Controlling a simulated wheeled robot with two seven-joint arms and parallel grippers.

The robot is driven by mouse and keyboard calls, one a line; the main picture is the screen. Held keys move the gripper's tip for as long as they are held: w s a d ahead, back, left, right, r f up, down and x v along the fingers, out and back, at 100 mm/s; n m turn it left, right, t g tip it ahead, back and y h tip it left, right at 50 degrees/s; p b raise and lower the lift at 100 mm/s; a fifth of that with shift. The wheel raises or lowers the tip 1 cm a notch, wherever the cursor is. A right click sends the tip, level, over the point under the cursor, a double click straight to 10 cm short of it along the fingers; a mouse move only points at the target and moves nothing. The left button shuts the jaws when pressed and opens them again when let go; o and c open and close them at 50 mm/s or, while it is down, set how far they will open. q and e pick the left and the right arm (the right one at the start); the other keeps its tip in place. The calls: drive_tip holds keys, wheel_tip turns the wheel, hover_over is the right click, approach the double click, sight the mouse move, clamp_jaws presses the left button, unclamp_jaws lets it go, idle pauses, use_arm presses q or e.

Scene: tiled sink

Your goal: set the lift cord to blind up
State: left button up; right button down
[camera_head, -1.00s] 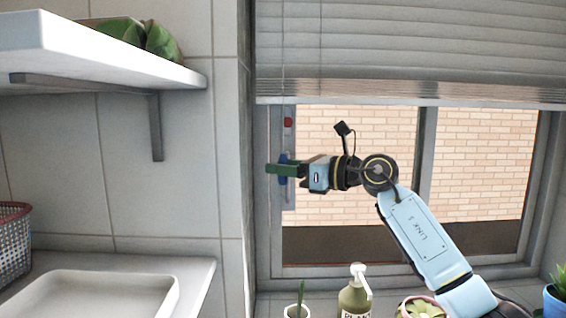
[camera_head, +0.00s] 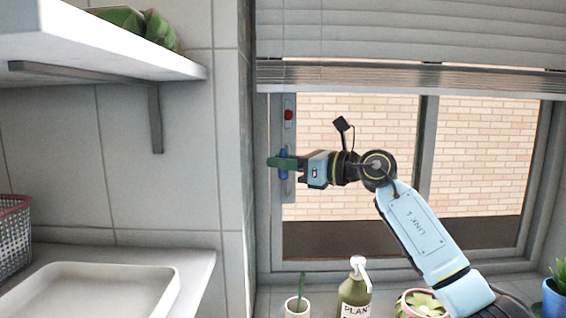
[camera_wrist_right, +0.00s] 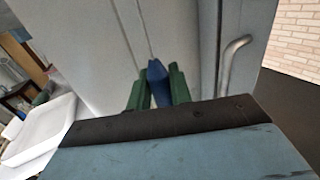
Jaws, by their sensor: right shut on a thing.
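The blue cord grip (camera_head: 284,163) sits on a pale upright strip (camera_head: 289,190) at the window's left side, below a red mark (camera_head: 289,114). My right gripper (camera_head: 283,163) reaches it from the right, with green fingers shut on it. In the right wrist view the blue grip (camera_wrist_right: 157,84) stands between the two green fingers (camera_wrist_right: 156,90). The blind (camera_head: 410,72) hangs over the window's top, its lower slats bunched together above the open glass. The cord itself is hard to make out. My left gripper is out of view.
A white shelf (camera_head: 100,50) juts from the tiled wall at upper left. A white tray (camera_head: 95,290) lies below it. A pump bottle (camera_head: 355,290), a small cup (camera_head: 297,307) and potted plants line the sill under my right arm.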

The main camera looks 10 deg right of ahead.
wheel_tip(320, 180, down, 15)
drive_tip(key=b, duration=0.7)
drive_tip(key=shift+r+b, duration=0.15)
drive_tip(key=shift+b, duration=0.2)
drive_tip(key=c, duration=1.3)
unclamp_jaws()
drive_tip(key=shift+r, duration=0.15)
drive_tip(key=b+v, duration=0.2)
drive_tip(key=v, duration=1.1)
drive_tip(key=shift+s+d, duration=0.1)
drive_tip(key=shift+d, duration=0.1)
